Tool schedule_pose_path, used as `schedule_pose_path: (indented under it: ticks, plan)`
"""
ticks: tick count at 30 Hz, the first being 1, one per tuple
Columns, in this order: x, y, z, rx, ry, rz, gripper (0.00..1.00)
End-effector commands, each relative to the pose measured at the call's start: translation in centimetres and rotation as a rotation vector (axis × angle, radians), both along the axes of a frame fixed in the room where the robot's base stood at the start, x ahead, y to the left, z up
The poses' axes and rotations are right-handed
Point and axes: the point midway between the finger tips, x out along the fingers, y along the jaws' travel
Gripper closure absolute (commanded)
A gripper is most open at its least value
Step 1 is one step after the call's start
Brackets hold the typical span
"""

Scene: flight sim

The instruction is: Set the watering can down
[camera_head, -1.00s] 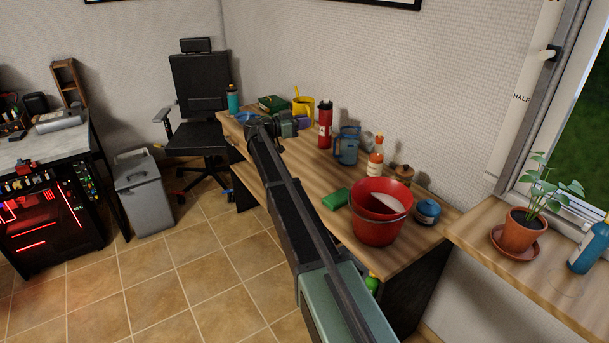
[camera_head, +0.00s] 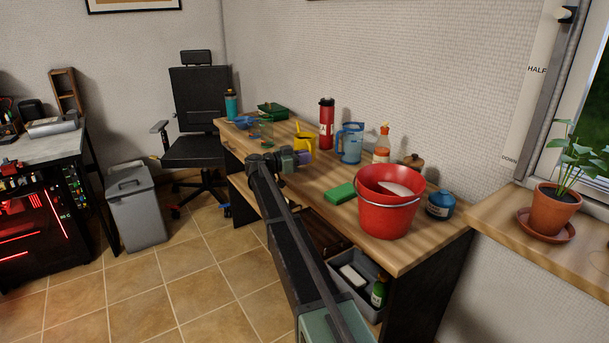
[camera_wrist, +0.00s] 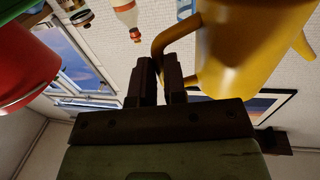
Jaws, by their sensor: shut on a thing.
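The yellow watering can (camera_head: 304,141) is over the middle of the wooden desk (camera_head: 280,181), just beyond my gripper (camera_head: 303,157). In the wrist view the can (camera_wrist: 228,45) fills the upper right, with its curved handle at the tips of my dark fingers (camera_wrist: 160,78). My gripper is shut on the can. In the head view my gripper hides the can's lower part, and I cannot tell whether its base touches the desk.
A red bucket (camera_head: 388,217), green block (camera_head: 341,193), blue jug (camera_head: 350,143), sauce bottle (camera_head: 382,146) and red flask (camera_head: 326,123) stand to the right. Bare wood shows left of the green block. A potted plant (camera_head: 553,211) is on the sill.

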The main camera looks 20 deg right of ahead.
Motion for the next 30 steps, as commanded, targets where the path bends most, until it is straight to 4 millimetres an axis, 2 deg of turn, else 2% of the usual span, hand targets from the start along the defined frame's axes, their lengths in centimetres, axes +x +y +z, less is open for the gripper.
schedule_pose_path:
  ticks: [1,3,11,15,16,20,30]
  plan:
    - [0.0,0.0,-2.1,-0.001,0.0,0.0,1.0]
    - [0.0,0.0,-3.5,-0.001,0.0,0.0,1.0]
    - [0.0,0.0,-3.2,0.0,0.0,0.0,1.0]
    - [0.0,0.0,-3.7,-0.001,0.0,0.0,1.0]
    - [0.0,0.0,-3.5,0.0,0.0,0.0,0.83]
    - [0.0,0.0,-3.5,0.0,0.0,0.0,0.64]
    - [0.0,0.1,-3.0,0.0,0.0,0.001,0.62]
